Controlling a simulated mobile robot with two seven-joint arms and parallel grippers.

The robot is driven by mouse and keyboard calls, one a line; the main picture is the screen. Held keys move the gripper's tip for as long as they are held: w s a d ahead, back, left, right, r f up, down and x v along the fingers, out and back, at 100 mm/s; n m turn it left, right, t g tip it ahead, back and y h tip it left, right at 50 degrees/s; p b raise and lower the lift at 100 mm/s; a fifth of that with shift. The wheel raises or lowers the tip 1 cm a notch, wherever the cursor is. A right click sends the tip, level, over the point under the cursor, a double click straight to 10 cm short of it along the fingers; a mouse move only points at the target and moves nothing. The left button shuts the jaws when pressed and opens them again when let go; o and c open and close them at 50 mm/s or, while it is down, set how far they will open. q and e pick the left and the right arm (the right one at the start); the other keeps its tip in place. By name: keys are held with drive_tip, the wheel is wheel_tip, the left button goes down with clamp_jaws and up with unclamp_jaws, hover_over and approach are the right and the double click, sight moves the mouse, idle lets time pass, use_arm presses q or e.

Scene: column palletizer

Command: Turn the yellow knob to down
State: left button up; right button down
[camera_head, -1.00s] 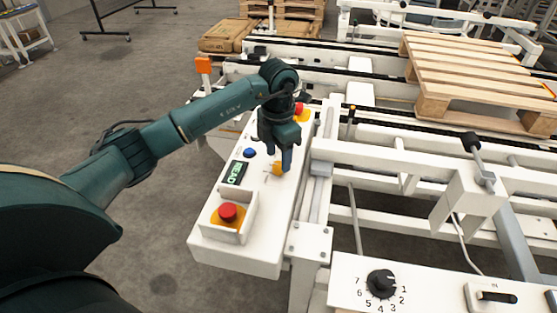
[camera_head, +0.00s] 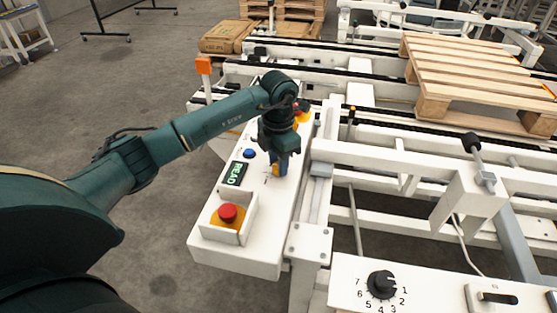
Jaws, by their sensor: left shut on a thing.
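The yellow knob (camera_head: 275,170) sits on the white control panel (camera_head: 222,251), right of the small display. My left gripper (camera_head: 280,172) points down at it from above with its fingers shut on the knob. The fingers hide most of the knob, so its exact pointing direction cannot be read. My right gripper is not in view.
On the same panel are a display (camera_head: 235,174), a blue button (camera_head: 249,153) and a red emergency button (camera_head: 228,212) in a guard. A black numbered dial (camera_head: 382,284) is at lower right. A wooden pallet (camera_head: 480,75) lies on the conveyor behind.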

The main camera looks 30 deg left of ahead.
use_arm(q)
drive_tip(key=shift+c, duration=0.5)
drive_tip(key=shift+r+n, duration=0.1)
drive_tip(key=shift+n, duration=0.3)
drive_tip(key=n+p, duration=0.1)
drive_tip(key=n, duration=0.1)
drive_tip(key=shift+n, duration=0.4)
drive_tip(key=n+p, duration=0.2)
drive_tip(key=n, duration=0.3)
drive_tip(key=shift+w+n, duration=0.1)
drive_tip(key=shift+n, duration=0.3)
drive_tip(key=o, duration=1)
drive_tip(key=shift+c, duration=0.2)
wheel_tip(320, 180, up, 13)
